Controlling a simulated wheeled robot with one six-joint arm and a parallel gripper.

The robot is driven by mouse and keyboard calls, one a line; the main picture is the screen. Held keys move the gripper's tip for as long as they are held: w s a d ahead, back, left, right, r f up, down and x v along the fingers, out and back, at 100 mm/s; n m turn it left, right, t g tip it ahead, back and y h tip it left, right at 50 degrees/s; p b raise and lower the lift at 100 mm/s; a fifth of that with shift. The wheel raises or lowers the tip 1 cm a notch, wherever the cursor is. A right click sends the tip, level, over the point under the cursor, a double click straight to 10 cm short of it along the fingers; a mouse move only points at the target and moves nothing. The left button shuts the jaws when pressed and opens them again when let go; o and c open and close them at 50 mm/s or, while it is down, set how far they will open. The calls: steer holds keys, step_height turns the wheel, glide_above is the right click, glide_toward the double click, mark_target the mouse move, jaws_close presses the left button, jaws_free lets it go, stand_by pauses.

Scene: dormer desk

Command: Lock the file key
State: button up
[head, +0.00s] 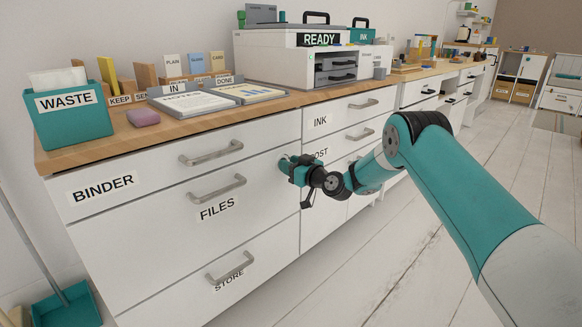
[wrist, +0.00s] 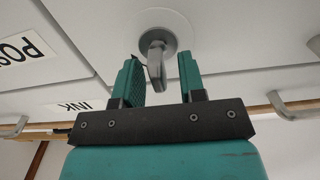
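The file key (wrist: 155,66) is a grey key standing in a round pale lock plate (wrist: 181,26) on a white drawer front, seen in the wrist view. My gripper (wrist: 158,72) has its two teal fingers open, one on each side of the key's grip. A clear gap shows on the right side; on the left the finger is very close, and I cannot tell if it touches. In the head view my gripper (head: 287,164) is at the right end of the FILES drawer (head: 140,222) and hides the key. The FILES drawer looks closed.
The BINDER drawer (head: 130,165) is above and the STORE drawer (head: 180,290) below, both with bar handles. INK (head: 345,115) and POST drawers are to the right. The desktop holds a waste bin (head: 72,120), trays and a printer (head: 290,55). Floor in front is clear.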

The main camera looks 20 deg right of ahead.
jaws_close()
steer(key=shift+m, duration=0.3)
steer(key=m+p, duration=0.1)
steer(key=m, duration=0.4)
steer(key=m+p, duration=0.1)
steer(key=m, duration=0.5)
steer(key=d+f+m+p, duration=0.1)
steer(key=m+p, duration=0.1)
steer(key=m, duration=0.4)
steer(key=shift+w, duration=0.25)
steer(key=shift+m, duration=0.3)
stand_by(0.3)
